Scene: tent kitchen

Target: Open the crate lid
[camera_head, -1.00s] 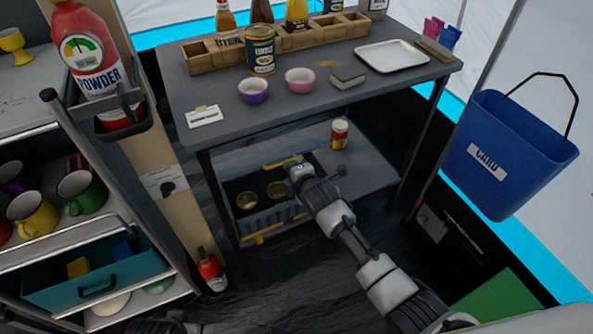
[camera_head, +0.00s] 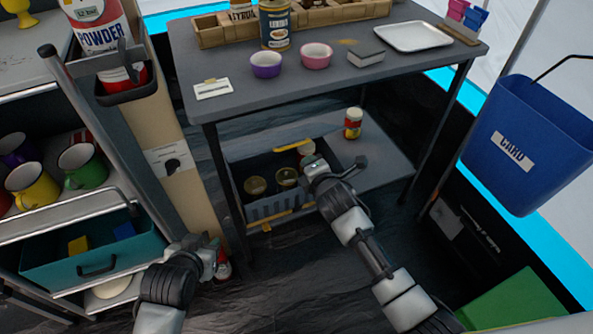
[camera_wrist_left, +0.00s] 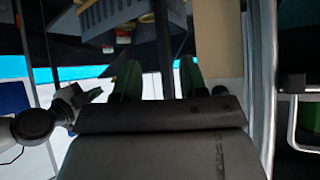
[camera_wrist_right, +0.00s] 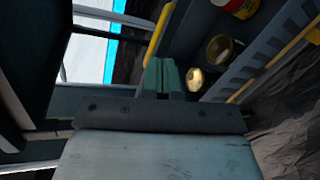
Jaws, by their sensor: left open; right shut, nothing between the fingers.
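The grey crate (camera_head: 290,205) stands on the lower shelf of the table, with a yellow bar (camera_head: 293,146) at its back and another at its front. Its inside shows, with several round cans (camera_head: 256,185) in it. I cannot make out a separate lid. My right gripper (camera_head: 312,163) is over the crate's right side; in the right wrist view its fingers (camera_wrist_right: 163,75) are together and empty, near a yellow bar (camera_wrist_right: 160,35). My left gripper (camera_head: 212,250) is low, left of and apart from the crate. In the left wrist view its fingers (camera_wrist_left: 160,80) are apart and empty, below the crate (camera_wrist_left: 105,18).
A red-and-yellow can (camera_head: 353,123) stands on the shelf right of the crate. A table leg (camera_head: 222,175) lies between my left gripper and the crate. The mug cart (camera_head: 75,222) is at left; a blue bin (camera_head: 530,150) is at right.

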